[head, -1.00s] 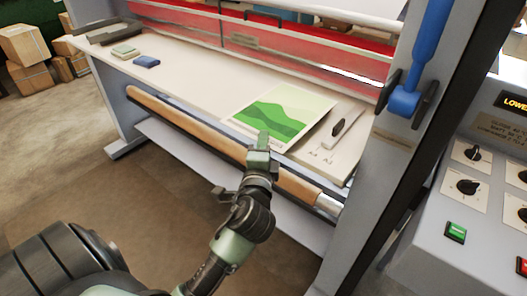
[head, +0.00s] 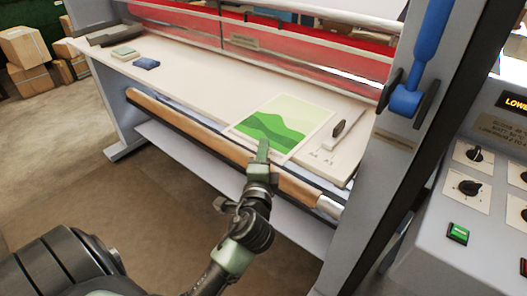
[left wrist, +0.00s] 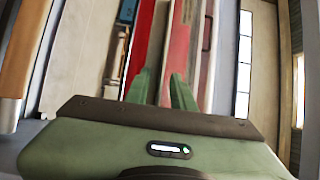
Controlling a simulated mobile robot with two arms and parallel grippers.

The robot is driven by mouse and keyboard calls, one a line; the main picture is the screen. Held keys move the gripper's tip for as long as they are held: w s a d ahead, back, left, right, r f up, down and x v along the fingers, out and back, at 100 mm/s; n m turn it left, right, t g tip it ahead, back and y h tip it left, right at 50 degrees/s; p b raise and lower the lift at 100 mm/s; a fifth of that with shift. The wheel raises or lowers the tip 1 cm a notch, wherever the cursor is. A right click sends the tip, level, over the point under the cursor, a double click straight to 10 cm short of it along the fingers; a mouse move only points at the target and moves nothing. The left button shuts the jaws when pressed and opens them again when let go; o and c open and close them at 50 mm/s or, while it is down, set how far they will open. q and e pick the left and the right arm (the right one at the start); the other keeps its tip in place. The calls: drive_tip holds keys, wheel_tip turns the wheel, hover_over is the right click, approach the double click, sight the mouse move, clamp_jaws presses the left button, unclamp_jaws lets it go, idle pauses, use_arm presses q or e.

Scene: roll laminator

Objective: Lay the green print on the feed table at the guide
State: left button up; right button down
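The green print (head: 284,122), a sheet with pale and dark green wavy bands, lies on the cream feed table (head: 200,88) near its right end. The guide (head: 339,129), a light strip with a black knob, is just right of the print, with a small gap seeming to show between them. My left gripper (head: 263,150) is at the print's front edge and overlaps it in the head view. In the left wrist view its two green fingers (left wrist: 162,90) stand apart with nothing visible between them. My right gripper is not in view.
The red laminator front (head: 300,58) is behind the table. A blue handle (head: 420,60) and control panel (head: 490,190) are at right.

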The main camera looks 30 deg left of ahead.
use_arm(q)
drive_tip(key=shift+r, duration=0.25)
drive_tip(key=b+v, duration=0.3)
drive_tip(key=v, duration=0.9)
